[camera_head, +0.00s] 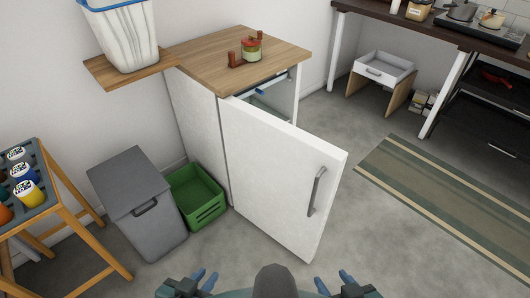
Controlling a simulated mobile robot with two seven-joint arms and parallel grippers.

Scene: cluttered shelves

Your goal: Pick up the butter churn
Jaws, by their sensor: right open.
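I cannot tell for sure which thing is the butter churn. A small round pot (251,50), greenish with a reddish top, stands on the wooden top of the white cabinet, beside a small reddish-brown piece (235,60). My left gripper (203,278) is low at the bottom edge, its blue fingers apart with nothing seen between them. My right gripper (334,282) is at the bottom edge, open and empty. Both are far from the cabinet top.
The white cabinet door (275,180) stands open toward me. A grey bin (140,205) and green crate (197,198) stand left of it. A wooden rack (75,220) is far left, a white basket (122,35) on a wall shelf. Floor at right is clear around a striped rug (450,200).

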